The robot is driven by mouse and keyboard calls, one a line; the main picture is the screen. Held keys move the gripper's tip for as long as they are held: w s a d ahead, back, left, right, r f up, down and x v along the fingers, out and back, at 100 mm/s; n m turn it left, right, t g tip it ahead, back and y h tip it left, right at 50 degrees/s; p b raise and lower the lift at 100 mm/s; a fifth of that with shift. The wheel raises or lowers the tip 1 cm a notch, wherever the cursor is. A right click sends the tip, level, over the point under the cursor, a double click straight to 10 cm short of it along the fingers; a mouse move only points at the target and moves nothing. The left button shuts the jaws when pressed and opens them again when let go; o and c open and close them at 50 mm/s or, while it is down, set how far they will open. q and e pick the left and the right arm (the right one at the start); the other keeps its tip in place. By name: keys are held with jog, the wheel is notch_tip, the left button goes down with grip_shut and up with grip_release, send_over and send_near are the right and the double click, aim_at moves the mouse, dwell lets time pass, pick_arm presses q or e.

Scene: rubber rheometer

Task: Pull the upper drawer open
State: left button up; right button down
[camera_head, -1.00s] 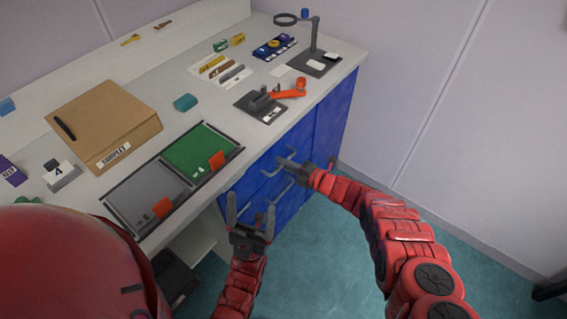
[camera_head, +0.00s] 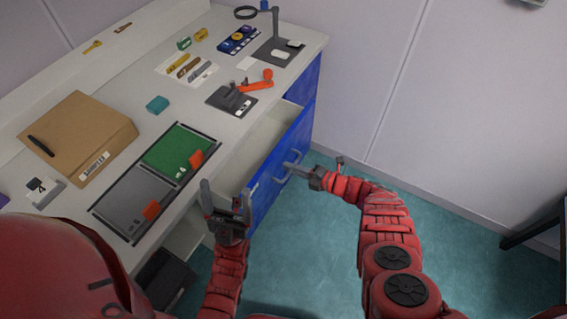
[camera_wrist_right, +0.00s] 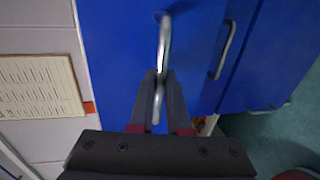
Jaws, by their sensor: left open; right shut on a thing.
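The upper drawer (camera_head: 281,167) of the blue cabinet is pulled out, and its pale interior shows below the bench top in the head view. My right gripper (camera_head: 299,172) is at the drawer front, shut on the drawer's metal handle. In the right wrist view the handle (camera_wrist_right: 161,60) runs between the two fingers (camera_wrist_right: 158,100) against the blue front. A second handle (camera_wrist_right: 223,50) shows to the right of it. My left gripper (camera_head: 226,205) is open and empty, pointing up beside the left end of the drawer.
The bench top holds a green and grey mat (camera_head: 178,152), a cardboard box (camera_head: 80,135), a dark plate with an orange-handled device (camera_head: 231,100) and a magnifier stand (camera_head: 276,50). Teal floor (camera_head: 310,260) is free in front. A wall stands at the right.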

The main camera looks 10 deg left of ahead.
jog(key=f+b+v, duration=0.3)
jog(key=f+v, duration=0.1)
jog(key=v, duration=1.5)
jog(key=shift+d, duration=0.35)
jog(key=shift+s, duration=0.15)
jog(key=c, duration=0.9)
grip_release()
